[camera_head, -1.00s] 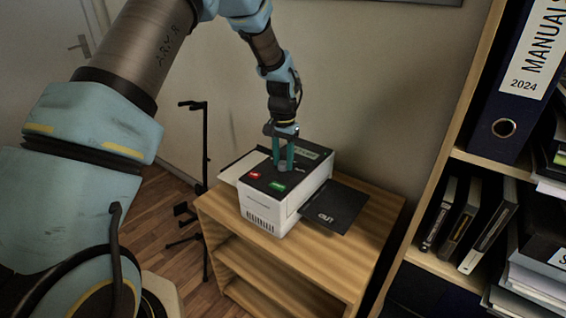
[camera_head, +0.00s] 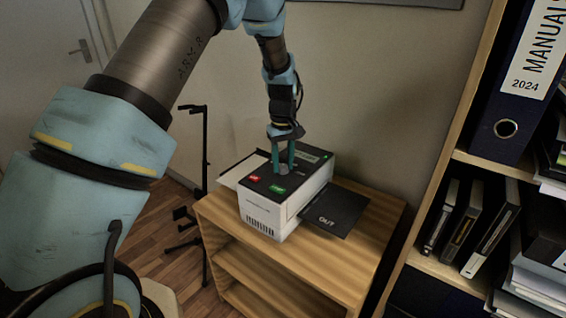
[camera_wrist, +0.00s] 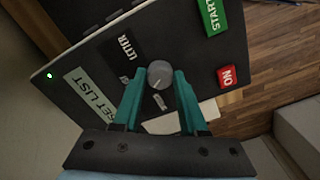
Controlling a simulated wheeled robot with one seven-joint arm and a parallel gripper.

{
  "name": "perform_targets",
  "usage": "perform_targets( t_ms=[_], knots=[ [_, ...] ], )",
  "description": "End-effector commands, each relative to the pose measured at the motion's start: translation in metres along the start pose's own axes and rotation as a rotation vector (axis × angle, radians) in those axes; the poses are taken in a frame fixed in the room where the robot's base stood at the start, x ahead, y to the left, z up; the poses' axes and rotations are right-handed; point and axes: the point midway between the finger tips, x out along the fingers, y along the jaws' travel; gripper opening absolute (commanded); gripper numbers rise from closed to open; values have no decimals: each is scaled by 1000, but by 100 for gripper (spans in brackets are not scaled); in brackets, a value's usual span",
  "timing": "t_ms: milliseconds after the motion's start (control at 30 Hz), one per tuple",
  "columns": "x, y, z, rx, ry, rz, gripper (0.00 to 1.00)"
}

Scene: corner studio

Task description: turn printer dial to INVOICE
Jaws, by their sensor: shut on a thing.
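The white printer (camera_head: 262,212) with a black top stands on a wooden shelf unit. Its round grey dial (camera_wrist: 160,74) sits on the black top, between the teal fingertips of my gripper (camera_wrist: 159,76) in the wrist view. My gripper (camera_head: 283,168) points down at the printer in the head view and is shut on the dial. A label reading LETTER (camera_wrist: 122,48) lies beside the dial. A pale strip ending in ET LIST (camera_wrist: 90,95) is farther left. Another small label below the dial is too small to read. I cannot read INVOICE or tell the dial's setting.
A green START button (camera_wrist: 212,15) and a red button (camera_wrist: 232,76) lie near the dial. A black OUT tray (camera_head: 335,208) sticks out right of the printer. A black stand (camera_head: 205,150) is at left, and a bookcase (camera_head: 440,150) with binders at right.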

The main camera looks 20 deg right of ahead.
Motion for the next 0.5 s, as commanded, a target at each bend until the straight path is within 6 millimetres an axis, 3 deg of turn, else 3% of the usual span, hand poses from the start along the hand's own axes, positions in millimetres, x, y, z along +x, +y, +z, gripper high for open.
perform_targets(
  t_ms=[500],
  knots=[
    [-1,0,0,-413,1,0,0]
  ],
)
